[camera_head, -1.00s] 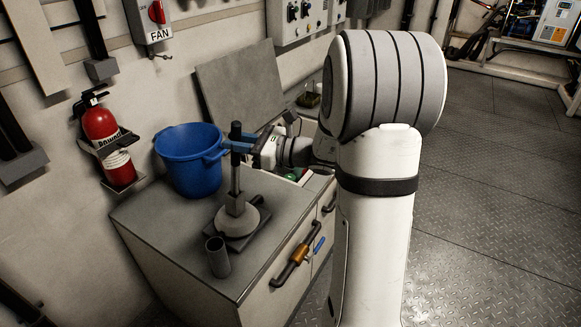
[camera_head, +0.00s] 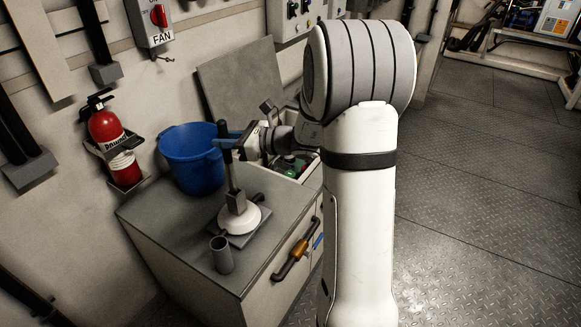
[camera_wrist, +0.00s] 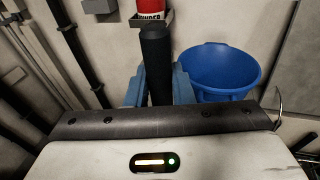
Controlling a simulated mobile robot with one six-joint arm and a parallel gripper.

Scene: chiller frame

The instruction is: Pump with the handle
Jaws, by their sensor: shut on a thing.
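The pump handle (camera_head: 229,172) is a dark upright lever, tilted a little to the left at its top. It rises from a round pale pump base (camera_head: 240,218) on the grey cabinet top. My gripper (camera_head: 227,140) is shut on the upper part of the handle. In the wrist view the handle (camera_wrist: 156,62) stands between the blue fingers of my gripper (camera_wrist: 158,88). A short grey pipe stub (camera_head: 221,255) stands in front of the base.
A blue bucket (camera_head: 190,158) stands on the cabinet (camera_head: 160,222) just behind the handle. A red fire extinguisher (camera_head: 106,130) hangs on the wall at left. An open drawer or bin with small items (camera_head: 292,163) is behind my wrist. Open floor lies to the right.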

